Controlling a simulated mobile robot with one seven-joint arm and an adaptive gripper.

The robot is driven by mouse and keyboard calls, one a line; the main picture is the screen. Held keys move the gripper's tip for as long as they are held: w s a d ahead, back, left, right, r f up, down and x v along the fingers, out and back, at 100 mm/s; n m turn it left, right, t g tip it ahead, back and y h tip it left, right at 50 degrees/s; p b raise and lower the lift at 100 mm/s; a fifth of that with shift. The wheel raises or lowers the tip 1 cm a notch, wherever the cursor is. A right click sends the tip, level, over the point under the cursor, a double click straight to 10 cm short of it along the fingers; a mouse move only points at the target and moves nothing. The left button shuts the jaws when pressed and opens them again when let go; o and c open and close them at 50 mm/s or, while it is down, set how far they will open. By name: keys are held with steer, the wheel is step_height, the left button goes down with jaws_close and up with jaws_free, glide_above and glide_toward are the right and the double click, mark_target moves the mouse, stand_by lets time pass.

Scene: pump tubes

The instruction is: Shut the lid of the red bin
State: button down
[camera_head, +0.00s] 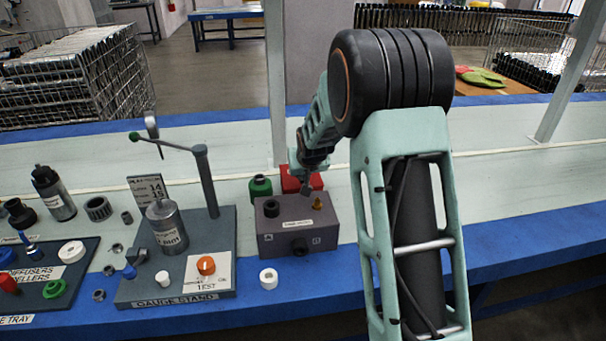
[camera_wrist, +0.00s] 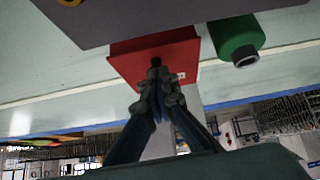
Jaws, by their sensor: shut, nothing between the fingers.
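The red bin (camera_head: 289,183) stands behind a dark grey box on the bench in the head view, mostly hidden by that box and my gripper. In the wrist view, the red bin (camera_wrist: 184,54) shows as a flat red panel with an edge line; I cannot tell how far its lid is open. My gripper (camera_wrist: 156,64) is shut and empty, its fingertips in front of the red panel. I cannot tell whether they touch it. In the head view my gripper (camera_head: 307,181) is just above the grey box's far edge, at the bin.
The dark grey box (camera_head: 283,240) with a brass fitting (camera_head: 317,203) stands close in front of the bin. A green bottle (camera_head: 260,188) is beside the bin on the left. The gauge stand (camera_head: 222,280) is further left. The bench right of my arm is clear.

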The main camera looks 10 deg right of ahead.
steer(key=shift+s+f, duration=0.25)
steer(key=shift+f, duration=0.05)
